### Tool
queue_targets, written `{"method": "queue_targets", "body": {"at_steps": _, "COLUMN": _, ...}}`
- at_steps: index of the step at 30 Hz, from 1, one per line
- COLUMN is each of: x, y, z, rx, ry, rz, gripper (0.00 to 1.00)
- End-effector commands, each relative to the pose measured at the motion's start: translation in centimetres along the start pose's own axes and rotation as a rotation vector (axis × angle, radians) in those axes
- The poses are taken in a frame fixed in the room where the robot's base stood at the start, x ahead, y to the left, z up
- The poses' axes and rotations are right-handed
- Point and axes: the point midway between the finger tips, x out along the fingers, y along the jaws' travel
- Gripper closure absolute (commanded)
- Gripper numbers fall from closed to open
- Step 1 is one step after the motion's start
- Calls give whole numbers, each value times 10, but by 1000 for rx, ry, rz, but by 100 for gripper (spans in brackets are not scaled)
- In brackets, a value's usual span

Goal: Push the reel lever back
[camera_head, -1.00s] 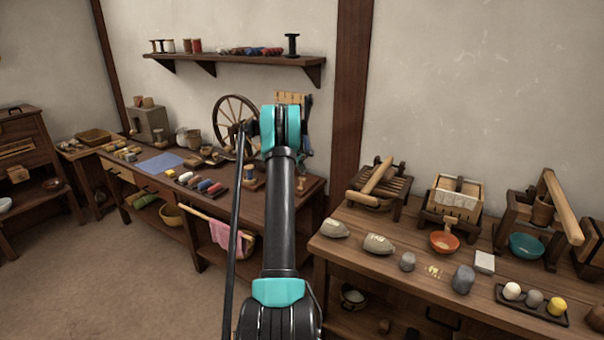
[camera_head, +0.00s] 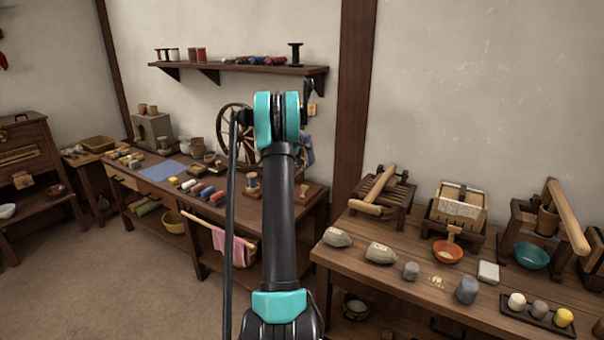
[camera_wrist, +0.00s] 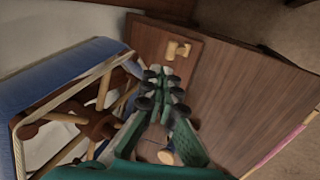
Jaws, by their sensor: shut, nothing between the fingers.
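In the wrist view a pale wooden lever (camera_wrist: 178,50) stands on a brown wooden base plate (camera_wrist: 150,45), beyond my fingertips. A small wooden peg-like piece (camera_head: 303,190) at the right end of the long bench in the head view may be the same lever. A reel (camera_wrist: 85,75) with blue thread around its wooden spokes fills the left of the wrist view. My gripper (camera_wrist: 164,80) is shut and empty, between the reel and the open bench top. It appears apart from the lever. In the head view my arm hides most of the reel and I cannot make out the gripper.
The long bench (camera_head: 290,208) holds coloured thread rolls and a spinning wheel (camera_head: 230,120). A second bench (camera_head: 400,290) at right carries bowls, sacks and wooden presses. Bare bench top (camera_wrist: 235,85) lies right of my gripper in the wrist view.

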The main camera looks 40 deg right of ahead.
Motion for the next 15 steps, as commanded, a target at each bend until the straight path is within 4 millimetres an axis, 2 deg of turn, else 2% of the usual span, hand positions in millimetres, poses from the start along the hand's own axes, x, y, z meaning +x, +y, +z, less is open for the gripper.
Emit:
{"method": "queue_targets", "body": {"at_steps": 3, "x": -13, "y": 0, "z": 0, "rx": -1, "ry": 0, "rz": 0, "gripper": 100}}
{"method": "queue_targets", "body": {"at_steps": 6, "x": -17, "y": 0, "z": 0, "rx": -1, "ry": 0, "rz": 0, "gripper": 100}}
{"method": "queue_targets", "body": {"at_steps": 15, "x": -18, "y": 0, "z": 0, "rx": 0, "ry": 0, "rz": 0, "gripper": 100}}
